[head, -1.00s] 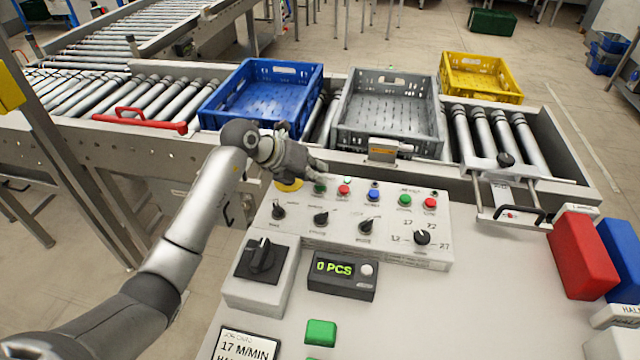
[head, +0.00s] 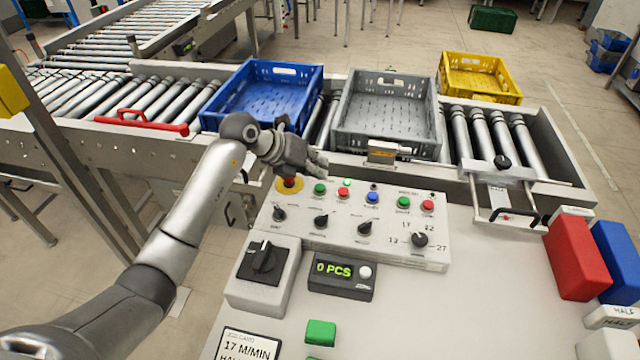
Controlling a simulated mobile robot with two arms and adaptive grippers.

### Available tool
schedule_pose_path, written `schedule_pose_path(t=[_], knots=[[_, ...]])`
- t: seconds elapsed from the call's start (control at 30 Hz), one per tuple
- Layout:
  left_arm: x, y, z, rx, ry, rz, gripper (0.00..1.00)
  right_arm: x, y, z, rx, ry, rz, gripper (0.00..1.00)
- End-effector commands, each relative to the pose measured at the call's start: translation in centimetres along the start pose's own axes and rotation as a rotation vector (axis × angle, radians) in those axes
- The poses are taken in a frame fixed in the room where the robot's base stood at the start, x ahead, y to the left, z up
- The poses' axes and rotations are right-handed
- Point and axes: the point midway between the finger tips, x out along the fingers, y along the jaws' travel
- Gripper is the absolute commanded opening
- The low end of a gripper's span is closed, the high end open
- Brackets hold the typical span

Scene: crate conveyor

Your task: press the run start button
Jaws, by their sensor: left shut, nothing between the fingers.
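The cream control panel (head: 390,233) has a green button (head: 319,188) at its back left, with a red button (head: 343,194) beside it. A blue button (head: 372,197), a second green button (head: 403,202) and a second red button (head: 427,206) follow to the right. Their labels are too small to read, so I cannot tell which is run start. My left gripper (head: 318,164) is shut and empty, just above and behind the first green button, apart from it. A small green lamp (head: 347,182) shows near the panel's back edge. My right gripper is not in view.
A red mushroom button on a yellow base (head: 289,185) stands left of the green button. Selector knobs (head: 321,220) line the panel's front. A counter (head: 341,274) reads 0 PCS. Blue (head: 214,116), grey (head: 385,143) and yellow (head: 482,94) crates stand behind the panel.

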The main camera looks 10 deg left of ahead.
Motion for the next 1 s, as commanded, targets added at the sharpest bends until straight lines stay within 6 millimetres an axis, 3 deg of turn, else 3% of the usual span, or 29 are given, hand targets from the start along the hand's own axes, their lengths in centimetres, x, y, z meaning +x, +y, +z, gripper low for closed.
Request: schedule_pose_path(t=[0.33, 1.0], knots=[[-2.7, -1.9, 2.0, 0.001, -0.001, 0.0, 0.0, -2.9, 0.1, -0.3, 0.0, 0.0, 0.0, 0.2], [-2.8, -2.0, 2.0, 0.0, -0.001, 0.0, 0.0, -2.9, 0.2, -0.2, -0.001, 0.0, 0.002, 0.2]])
